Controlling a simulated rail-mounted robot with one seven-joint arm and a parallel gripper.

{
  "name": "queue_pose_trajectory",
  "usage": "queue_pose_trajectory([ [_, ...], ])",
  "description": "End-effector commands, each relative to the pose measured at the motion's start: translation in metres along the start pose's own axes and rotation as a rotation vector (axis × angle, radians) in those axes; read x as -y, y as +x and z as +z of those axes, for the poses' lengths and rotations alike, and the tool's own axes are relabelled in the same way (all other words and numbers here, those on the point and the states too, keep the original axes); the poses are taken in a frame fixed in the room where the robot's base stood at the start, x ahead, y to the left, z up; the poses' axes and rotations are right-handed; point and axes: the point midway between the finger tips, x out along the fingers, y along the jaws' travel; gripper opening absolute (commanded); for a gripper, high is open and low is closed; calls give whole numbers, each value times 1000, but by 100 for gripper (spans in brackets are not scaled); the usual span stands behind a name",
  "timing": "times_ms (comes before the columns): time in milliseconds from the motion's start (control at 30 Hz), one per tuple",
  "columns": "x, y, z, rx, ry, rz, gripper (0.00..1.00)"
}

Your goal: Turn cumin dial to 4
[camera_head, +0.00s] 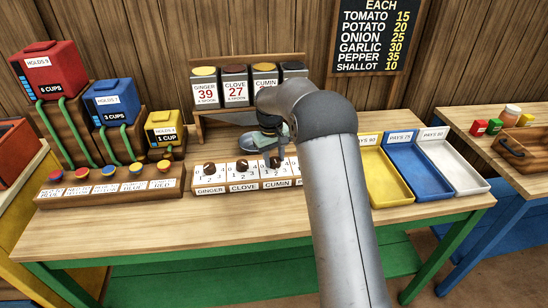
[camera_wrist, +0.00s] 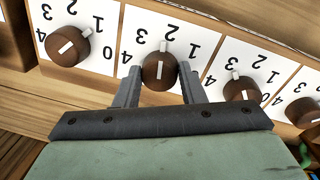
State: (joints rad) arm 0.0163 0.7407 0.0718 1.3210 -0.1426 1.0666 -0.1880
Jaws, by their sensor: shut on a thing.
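The cumin dial (camera_wrist: 160,71) is a round brown knob with a white stripe, on a white card numbered 0 to 4. In the wrist view, its white pointer tip points up, near the 2. My gripper (camera_wrist: 158,82) is shut on this dial, one finger on each side. In the head view my gripper (camera_head: 275,139) is over the cumin place on the dial board (camera_head: 240,186), and my arm hides the board's right end. The CUMIN label (camera_head: 277,183) shows below the dial.
The clove dial (camera_wrist: 240,90) and another dial (camera_wrist: 68,46) stand close on either side of my fingers. Behind the board are a metal scoop (camera_head: 258,141) and spice canisters (camera_head: 236,85). Yellow (camera_head: 385,196), blue and white trays lie to the right.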

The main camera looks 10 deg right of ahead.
Motion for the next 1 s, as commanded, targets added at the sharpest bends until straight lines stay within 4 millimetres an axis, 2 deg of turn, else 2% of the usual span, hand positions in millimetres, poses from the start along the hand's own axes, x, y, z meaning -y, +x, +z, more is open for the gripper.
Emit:
queue_pose_trajectory([
  [1000, -4, -3, 0, -80, -946, 4, 14],
])
